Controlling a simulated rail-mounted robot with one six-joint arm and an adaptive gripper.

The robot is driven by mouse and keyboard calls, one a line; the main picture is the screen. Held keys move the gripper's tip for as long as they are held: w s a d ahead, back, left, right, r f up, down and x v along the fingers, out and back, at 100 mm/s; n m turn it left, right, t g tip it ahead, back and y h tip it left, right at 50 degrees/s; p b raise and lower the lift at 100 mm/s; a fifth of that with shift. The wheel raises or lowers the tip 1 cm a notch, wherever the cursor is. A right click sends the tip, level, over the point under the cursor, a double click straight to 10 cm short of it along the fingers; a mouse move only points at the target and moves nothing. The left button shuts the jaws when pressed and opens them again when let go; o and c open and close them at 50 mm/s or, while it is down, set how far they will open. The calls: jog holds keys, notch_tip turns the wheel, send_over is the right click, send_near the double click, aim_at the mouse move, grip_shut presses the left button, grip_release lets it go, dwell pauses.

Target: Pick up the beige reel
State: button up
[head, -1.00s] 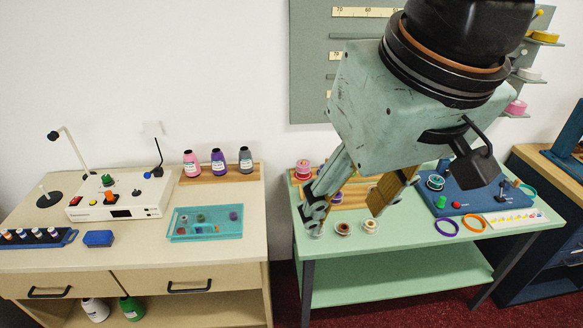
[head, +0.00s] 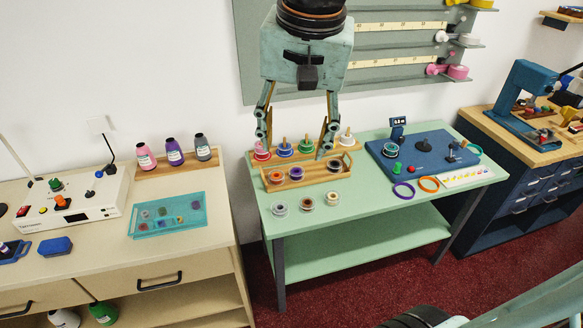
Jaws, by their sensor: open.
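A beige reel (head: 332,198) lies on the green table at the right end of a short row, in front of a wooden tray. A brown reel (head: 306,204) and a grey reel (head: 279,208) lie to its left. Another pale reel (head: 347,140) sits on a pegged rack behind; its exact shade is hard to tell. My gripper (head: 293,148) is open with nothing between its fingers. It hangs with fingers pointing down, in the picture over the rack and tray, above and left of the beige reel and apart from it.
A blue device (head: 420,163), purple ring (head: 403,191) and orange ring (head: 429,184) are to the right.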

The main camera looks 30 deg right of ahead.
jog(key=w+d+f+m, duration=0.5)
jog(key=w+d+f, duration=0.1)
jog(key=w+d, duration=0.1)
jog(key=m+g, duration=0.3)
jog(key=m, duration=0.8)
send_over(334, 193)
jog(key=s+a, duration=0.1)
notch_tip(334, 193, down, 22)
jog(key=shift+s+y+p, duration=0.2)
jog(key=shift+y+p, duration=0.1)
jog(key=shift+p, duration=0.1)
notch_tip(334, 193, down, 8)
jog(key=shift+f+b, duration=0.25)
jog(key=shift+b, duration=0.25)
jog(key=shift+w+f+b, duration=0.15)
jog(key=shift+f+b, duration=0.25)
jog(key=shift+f, duration=2.2)
